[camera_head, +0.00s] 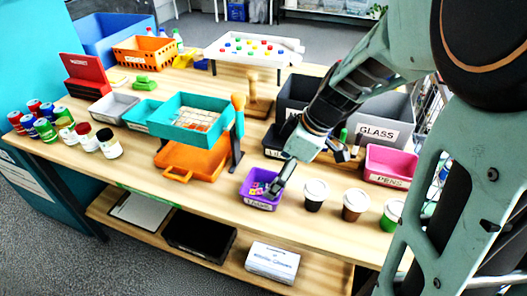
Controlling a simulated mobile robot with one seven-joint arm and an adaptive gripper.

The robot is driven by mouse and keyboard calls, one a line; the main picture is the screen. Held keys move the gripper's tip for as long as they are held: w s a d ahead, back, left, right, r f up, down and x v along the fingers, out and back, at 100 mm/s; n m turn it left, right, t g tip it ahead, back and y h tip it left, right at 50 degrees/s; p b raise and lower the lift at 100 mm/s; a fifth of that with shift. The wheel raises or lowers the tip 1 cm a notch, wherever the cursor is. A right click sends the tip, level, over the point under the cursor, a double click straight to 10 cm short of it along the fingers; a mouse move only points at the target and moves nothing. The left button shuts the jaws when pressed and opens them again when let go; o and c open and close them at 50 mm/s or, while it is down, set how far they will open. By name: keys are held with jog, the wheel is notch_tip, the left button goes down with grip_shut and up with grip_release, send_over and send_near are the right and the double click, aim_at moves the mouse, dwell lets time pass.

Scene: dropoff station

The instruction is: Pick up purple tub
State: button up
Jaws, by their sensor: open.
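The purple tub (249,200) stands on the wooden table near its front edge, with small coloured pieces inside and a pale label on its front. My gripper (276,187) is over the tub's right side, pointing down, with its fingertips at or just above the right rim. The gripper is open. Whether a finger reaches inside the tub or touches its wall is too small to tell. My arm comes in from the upper right and hides part of the table behind the tub.
Lidded cups (314,194) stand close to the right of the tub. An orange tray (194,164) and a teal bin (190,118) are to its left. A pink bin (391,162) and a grey bin marked GLASS (383,112) stand behind right. A lower shelf (135,232) runs below.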

aim_at(260, 193)
jog(key=x, duration=0.8)
jog(key=shift+w+a+f, duration=0.15)
jog(key=shift+w+a, duration=0.1)
jog(key=shift+a, duration=0.1)
jog(key=c, duration=1.3)
